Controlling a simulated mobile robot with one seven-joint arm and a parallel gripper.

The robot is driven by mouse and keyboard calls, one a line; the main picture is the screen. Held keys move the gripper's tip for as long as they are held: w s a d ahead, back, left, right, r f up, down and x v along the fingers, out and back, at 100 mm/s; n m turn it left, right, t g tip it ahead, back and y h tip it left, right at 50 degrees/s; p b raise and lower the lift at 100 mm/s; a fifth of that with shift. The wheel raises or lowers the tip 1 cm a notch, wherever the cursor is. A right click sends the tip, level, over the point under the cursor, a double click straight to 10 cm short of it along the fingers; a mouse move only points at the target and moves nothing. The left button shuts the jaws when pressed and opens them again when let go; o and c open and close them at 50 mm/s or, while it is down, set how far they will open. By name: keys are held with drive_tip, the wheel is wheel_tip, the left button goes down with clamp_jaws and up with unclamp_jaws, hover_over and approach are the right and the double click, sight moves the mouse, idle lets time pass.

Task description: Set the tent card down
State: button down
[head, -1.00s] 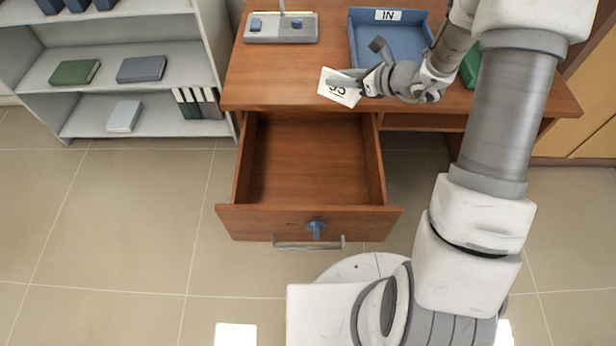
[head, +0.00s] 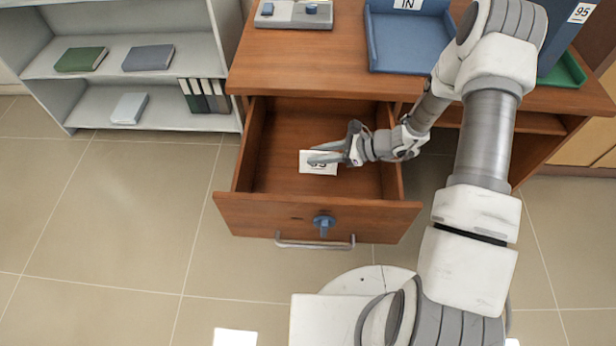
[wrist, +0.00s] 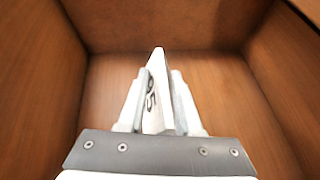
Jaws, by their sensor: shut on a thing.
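The tent card (head: 318,167) is white with dark digits that look like 95 in the wrist view (wrist: 155,95). My gripper (head: 322,158) is shut on it. In the wrist view the card stands up between the two fingers (wrist: 158,100), and its top edge reaches past the fingertips. The card and gripper are within the outline of the open desk drawer (head: 277,170), with drawer walls on both sides. The drawer looks otherwise empty. I cannot tell whether the card touches the drawer floor.
The drawer front has a blue knob or key (head: 324,224) and a metal handle (head: 315,242). On the desk (head: 330,60) are a blue tray (head: 405,58) marked IN, a grey device (head: 294,14) and a blue binder (head: 556,35) labelled 95. A shelf (head: 150,75) stands at left.

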drive_tip(key=shift+s+a+f+b, duration=0.35)
drive_tip(key=shift+s+a+f, duration=0.15)
drive_tip(key=shift+f, duration=0.6)
drive_tip(key=shift+s+a+f+b, duration=0.4)
drive_tip(key=shift+a+f, duration=0.15)
drive_tip(key=shift+f, duration=0.5)
drive_tip(key=shift+s+a+f+b, duration=0.3)
drive_tip(key=shift+s+a+f, duration=0.2)
drive_tip(key=shift+f, duration=0.6)
drive_tip(key=shift+f+b, duration=0.6)
drive_tip(key=shift+f, duration=0.05)
drive_tip(key=c, duration=0.6)
unclamp_jaws()
